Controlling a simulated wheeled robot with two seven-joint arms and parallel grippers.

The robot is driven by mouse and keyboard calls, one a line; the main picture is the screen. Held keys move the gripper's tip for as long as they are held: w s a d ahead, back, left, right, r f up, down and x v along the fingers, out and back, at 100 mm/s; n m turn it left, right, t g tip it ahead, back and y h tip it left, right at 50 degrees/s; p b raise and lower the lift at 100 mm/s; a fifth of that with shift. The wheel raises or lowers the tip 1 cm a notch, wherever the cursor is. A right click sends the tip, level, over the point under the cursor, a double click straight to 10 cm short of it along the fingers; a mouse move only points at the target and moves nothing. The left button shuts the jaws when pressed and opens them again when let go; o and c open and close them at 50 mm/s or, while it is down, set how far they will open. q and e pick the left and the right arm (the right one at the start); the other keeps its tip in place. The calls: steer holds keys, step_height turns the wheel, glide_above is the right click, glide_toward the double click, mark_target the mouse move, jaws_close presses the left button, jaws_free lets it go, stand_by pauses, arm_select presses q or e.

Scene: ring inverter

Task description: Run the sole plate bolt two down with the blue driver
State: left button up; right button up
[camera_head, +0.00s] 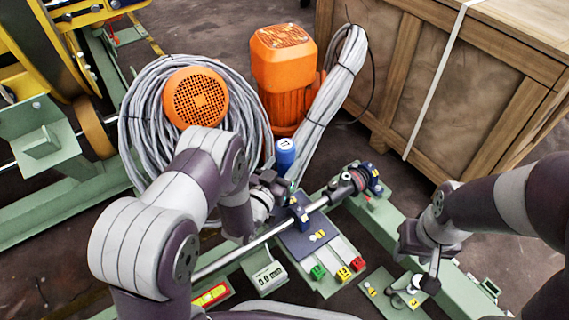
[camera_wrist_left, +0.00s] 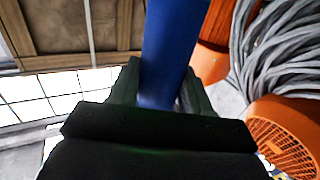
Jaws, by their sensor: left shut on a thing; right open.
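My left gripper (camera_head: 277,183) is shut on the blue driver (camera_head: 286,150), which stands roughly upright with its marked blue end uppermost. In the left wrist view the driver (camera_wrist_left: 165,55) shows as a blue shaft between the two dark fingers (camera_wrist_left: 162,95); its working tip is hidden. Below and right of this gripper is a blue-grey plate (camera_head: 322,252) with yellow-marked fittings (camera_head: 317,236); which of them is sole plate bolt two I cannot tell. My right gripper (camera_head: 425,284) is open, low over the small green plate (camera_head: 378,283) at the right.
A steel shaft (camera_head: 240,246) crosses near my left gripper. Green, yellow and red blocks (camera_head: 343,273) sit along the plate's front. Cable coils (camera_head: 145,115), an orange motor (camera_head: 284,70) and a wooden crate (camera_head: 480,70) stand behind.

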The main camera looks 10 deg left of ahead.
mark_target(280, 161)
arm_select(q)
steer(key=shift+f+b, duration=0.5)
steer(key=shift+f, duration=0.1)
stand_by(0.4)
steer(key=shift+f, duration=0.2)
stand_by(1.5)
step_height(280, 161, up, 5)
steer(key=p, duration=0.5)
steer(key=shift+r, duration=0.2)
